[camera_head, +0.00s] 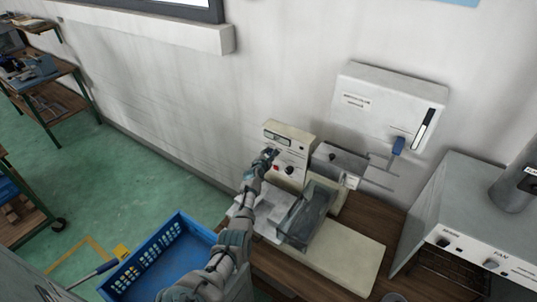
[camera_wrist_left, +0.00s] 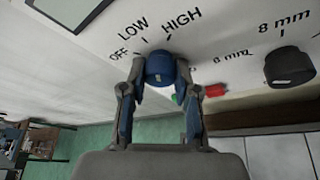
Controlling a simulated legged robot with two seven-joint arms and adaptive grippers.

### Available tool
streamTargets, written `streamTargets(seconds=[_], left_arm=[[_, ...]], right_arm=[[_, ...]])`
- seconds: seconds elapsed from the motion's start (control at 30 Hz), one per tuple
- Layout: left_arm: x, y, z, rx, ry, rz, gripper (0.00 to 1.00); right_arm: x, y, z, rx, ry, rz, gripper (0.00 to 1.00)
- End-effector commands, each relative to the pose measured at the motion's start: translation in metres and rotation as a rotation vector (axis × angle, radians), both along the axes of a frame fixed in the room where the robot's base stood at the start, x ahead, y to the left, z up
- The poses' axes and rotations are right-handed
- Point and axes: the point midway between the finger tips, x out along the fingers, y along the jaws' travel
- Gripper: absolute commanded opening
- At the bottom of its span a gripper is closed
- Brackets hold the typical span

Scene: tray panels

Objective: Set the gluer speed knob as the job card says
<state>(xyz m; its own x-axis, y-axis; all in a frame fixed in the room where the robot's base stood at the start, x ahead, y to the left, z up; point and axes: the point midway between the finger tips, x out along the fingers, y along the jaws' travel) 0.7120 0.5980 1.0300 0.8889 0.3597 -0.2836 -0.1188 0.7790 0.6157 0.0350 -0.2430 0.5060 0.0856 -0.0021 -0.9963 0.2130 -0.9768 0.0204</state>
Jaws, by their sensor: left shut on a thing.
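The gluer machine (camera_head: 292,133), a cream unit with a small display, stands on the wooden bench by the wall. My left gripper (camera_head: 268,156) reaches its front panel and hides the knob there in the head view. In the left wrist view my left gripper (camera_wrist_left: 160,88) is shut on a dark blue knob (camera_wrist_left: 160,67), one finger on each side. The marks OFF, LOW and HIGH are printed around this knob. I cannot tell which mark its pointer faces. I cannot make out a job card with readable text. My right gripper is not in view.
A black knob (camera_wrist_left: 290,66) with 8 mm marks and a red button (camera_wrist_left: 203,91) sit close by. A blue crate (camera_head: 160,262) stands left of the bench. A white box (camera_head: 388,100) hangs on the wall. A grey unit with knobs (camera_head: 470,215) stands at right.

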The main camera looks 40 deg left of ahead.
Motion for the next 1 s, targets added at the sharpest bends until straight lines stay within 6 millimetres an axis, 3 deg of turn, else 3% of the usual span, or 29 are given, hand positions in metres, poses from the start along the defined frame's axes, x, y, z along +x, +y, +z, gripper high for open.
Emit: streamTargets(seconds=[0.03, 0.3, 0.8, 0.83, 0.9, 1.0], left_arm=[[0.002, 0.001, 0.0072, 0.026, -0.01, 0.003, 0.0], [0.0024, -0.0001, 0.0065, 0.108, -0.001, 0.002, 0.0], [0.003, -0.0021, 0.0055, 0.124, 0.003, 0.0, 0.0], [0.003, -0.0022, 0.0053, 0.124, 0.003, 0.0, 0.38], [0.0029, -0.0023, 0.0046, 0.123, 0.005, 0.0, 0.55], [0.0025, -0.0022, 0.0026, 0.121, 0.008, -0.001, 0.56]], right_arm=[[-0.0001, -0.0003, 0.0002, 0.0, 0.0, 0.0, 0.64], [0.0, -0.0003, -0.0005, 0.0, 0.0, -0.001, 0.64], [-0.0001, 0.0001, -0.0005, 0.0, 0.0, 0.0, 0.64], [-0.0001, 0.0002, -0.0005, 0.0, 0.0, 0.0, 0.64], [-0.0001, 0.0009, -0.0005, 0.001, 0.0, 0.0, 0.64], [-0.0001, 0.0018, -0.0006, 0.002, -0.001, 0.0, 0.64]])
